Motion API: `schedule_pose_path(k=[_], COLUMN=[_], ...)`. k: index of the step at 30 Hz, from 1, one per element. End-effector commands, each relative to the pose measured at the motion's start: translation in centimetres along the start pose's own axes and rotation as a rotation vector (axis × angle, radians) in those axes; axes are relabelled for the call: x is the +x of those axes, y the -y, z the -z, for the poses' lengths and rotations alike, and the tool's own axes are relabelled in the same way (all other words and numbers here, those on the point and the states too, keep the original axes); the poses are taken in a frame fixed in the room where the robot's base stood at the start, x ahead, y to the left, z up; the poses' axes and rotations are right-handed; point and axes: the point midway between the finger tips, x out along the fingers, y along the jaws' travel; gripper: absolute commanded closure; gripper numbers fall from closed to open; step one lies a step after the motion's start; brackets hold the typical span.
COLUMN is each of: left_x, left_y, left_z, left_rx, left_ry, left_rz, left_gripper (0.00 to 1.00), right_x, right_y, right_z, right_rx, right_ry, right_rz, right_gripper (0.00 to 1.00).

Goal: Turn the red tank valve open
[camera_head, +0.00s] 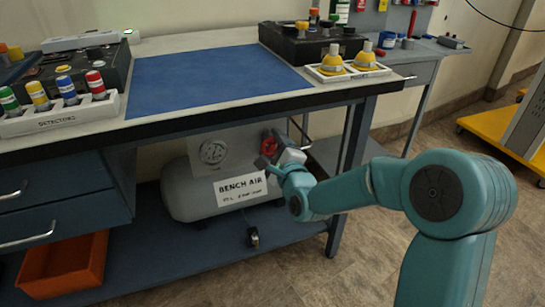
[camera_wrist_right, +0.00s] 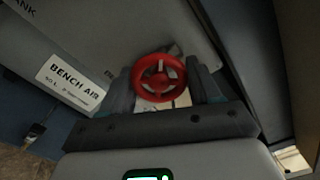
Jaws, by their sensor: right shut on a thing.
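The red tank valve (camera_head: 269,144) is a small round handwheel on the grey bench air tank (camera_head: 190,190), on the shelf under the bench. In the right wrist view the red handwheel (camera_wrist_right: 159,77) sits between the two fingers of my right gripper (camera_wrist_right: 165,85), which are shut on its rim from both sides. In the head view my right gripper (camera_head: 275,162) reaches in from the right and partly covers the valve. The valve's stem is hidden behind the wheel. My left gripper is not in view.
A white gauge panel (camera_head: 213,151) stands left of the valve. The bench top's front edge (camera_head: 220,117) runs above, and a bench leg (camera_head: 350,150) stands right of it. An orange bin (camera_head: 62,265) sits at lower left. A blue mat (camera_head: 210,78) lies on top.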

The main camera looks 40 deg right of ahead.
Motion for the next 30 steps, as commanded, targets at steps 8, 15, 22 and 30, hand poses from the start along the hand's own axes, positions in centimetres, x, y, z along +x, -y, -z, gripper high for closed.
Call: schedule_pose_path(k=[8, 15, 22, 30], left_x=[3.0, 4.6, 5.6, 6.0], left_y=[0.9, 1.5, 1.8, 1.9], left_z=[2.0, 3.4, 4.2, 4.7], left_rx=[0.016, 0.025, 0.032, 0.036], left_ry=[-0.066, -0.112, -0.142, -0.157], left_rz=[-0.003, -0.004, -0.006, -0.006], left_gripper=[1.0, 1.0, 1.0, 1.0], right_x=[0.0, 0.0, 0.0, 0.0], right_y=[-0.2, -0.1, 0.1, 0.3], right_z=[0.2, 0.1, 0.0, -0.2], right_rx=[-0.262, -0.49, -0.708, -0.965], right_ry=[0.001, 0.001, 0.001, 0.0], right_rz=[0.001, 0.0, 0.0, -0.001], right_gripper=[0.68, 0.68, 0.68, 0.68])
